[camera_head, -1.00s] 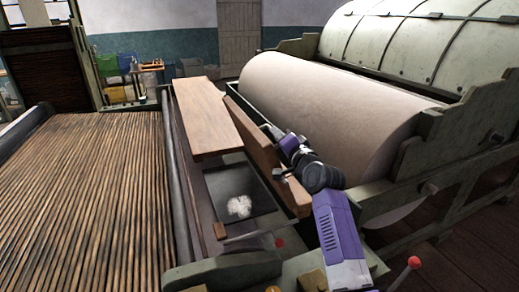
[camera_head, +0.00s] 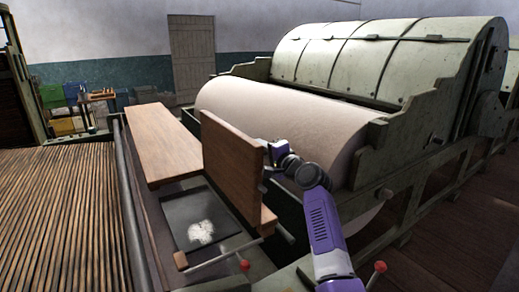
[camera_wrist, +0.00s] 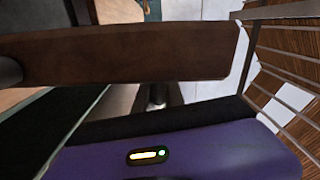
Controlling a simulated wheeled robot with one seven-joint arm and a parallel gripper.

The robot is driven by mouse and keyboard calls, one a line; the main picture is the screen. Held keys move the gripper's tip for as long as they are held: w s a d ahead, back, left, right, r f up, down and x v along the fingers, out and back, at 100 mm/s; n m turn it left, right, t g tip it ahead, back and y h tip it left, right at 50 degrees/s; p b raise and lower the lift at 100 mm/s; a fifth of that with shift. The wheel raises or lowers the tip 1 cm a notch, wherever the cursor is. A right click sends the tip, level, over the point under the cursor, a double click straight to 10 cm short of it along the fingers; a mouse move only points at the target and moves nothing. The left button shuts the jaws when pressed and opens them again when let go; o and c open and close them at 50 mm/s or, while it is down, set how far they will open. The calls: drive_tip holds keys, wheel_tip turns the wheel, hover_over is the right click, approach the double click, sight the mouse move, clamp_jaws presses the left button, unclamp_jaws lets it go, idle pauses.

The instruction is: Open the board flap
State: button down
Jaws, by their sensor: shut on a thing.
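The board flap (camera_head: 228,160) is a brown wooden board standing steeply on edge beside the big pale roller, its broad face toward the left. My gripper (camera_head: 266,148) is at the flap's upper right edge, shut on it; the fingertips are mostly hidden. In the wrist view, the flap (camera_wrist: 130,55) crosses the upper half as a dark brown band close to my purple wrist. Left of the flap, a black panel (camera_head: 180,213) with a white fluffy clump (camera_head: 201,232) lies uncovered.
A flat wooden board (camera_head: 150,140) lies to the left, with a slatted conveyor (camera_head: 60,220) beyond it. The pale roller (camera_head: 290,125) and green machine frame (camera_head: 440,140) stand close on the right. Red-knobbed levers (camera_head: 244,265) stick up in front.

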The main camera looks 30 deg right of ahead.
drive_tip(key=shift+f, duration=0.2)
drive_tip(key=c, duration=1.5)
unclamp_jaws()
drive_tip(key=shift+o, duration=0.2)
drive_tip(key=shift+r, duration=0.1)
drive_tip(key=s, duration=0.7)
drive_tip(key=shift+s+b, duration=0.35)
drive_tip(key=shift+s, duration=0.05)
